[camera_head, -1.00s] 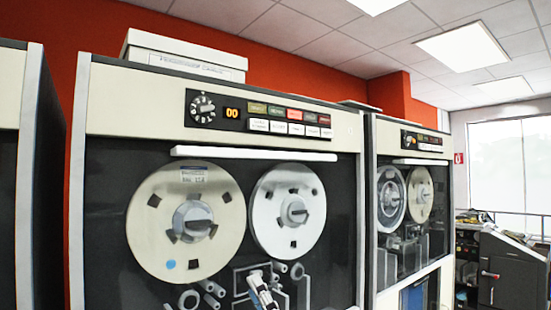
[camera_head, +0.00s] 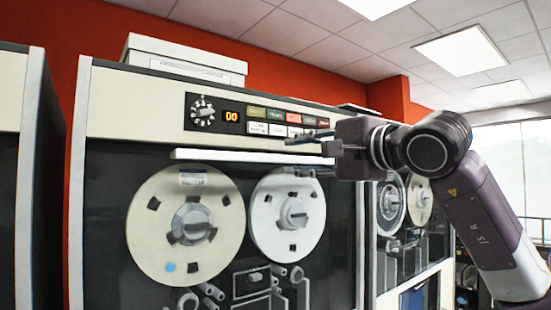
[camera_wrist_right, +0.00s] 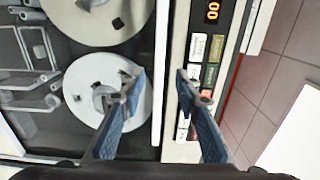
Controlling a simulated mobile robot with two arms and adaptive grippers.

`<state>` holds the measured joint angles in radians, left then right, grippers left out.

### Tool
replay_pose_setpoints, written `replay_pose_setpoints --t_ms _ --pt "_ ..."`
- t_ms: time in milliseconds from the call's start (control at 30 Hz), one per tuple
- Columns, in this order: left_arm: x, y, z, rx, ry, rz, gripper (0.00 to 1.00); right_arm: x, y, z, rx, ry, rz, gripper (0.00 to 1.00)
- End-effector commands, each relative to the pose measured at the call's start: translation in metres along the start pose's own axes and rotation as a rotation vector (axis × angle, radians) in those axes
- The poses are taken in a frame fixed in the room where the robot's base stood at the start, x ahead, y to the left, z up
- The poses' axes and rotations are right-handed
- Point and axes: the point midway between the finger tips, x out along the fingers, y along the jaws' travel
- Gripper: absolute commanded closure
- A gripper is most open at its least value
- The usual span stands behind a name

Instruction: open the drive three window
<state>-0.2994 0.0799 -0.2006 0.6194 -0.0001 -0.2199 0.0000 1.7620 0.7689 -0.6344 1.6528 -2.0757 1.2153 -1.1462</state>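The near tape drive has a dark front window (camera_head: 110,200) with a long white handle bar (camera_head: 230,155) along its top. The window looks shut, with two pale reels (camera_head: 150,230) behind it. Which drive number this is cannot be read. My right gripper (camera_head: 293,154) is open at the bar's right part, its fingers one above and one below it in the head view. In the right wrist view the open fingers (camera_wrist_right: 158,78) lie to either side of the white bar (camera_wrist_right: 161,60); contact cannot be told. My left gripper is out of view.
Above the bar is a panel with a knob (camera_head: 202,111), an orange "00" display (camera_head: 231,116) and coloured buttons (camera_head: 257,112), close to my upper finger. A second tape drive (camera_head: 400,270) stands to the right, partly behind my arm. A white box (camera_head: 180,57) lies on top.

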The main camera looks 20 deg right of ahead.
Motion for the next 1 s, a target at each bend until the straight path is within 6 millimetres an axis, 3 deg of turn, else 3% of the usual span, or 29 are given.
replay_pose_setpoints --t_ms 500,867,1000 --pt "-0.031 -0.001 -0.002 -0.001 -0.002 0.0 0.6 0.07 -0.002 -0.001 0.0 0.002 0.004 0.7" --pt "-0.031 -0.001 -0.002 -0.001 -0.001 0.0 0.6 0.075 0.0 -0.001 -0.001 0.003 0.002 0.7" --pt "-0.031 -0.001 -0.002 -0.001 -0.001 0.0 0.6 0.075 0.0 -0.001 -0.001 0.002 0.002 0.85"
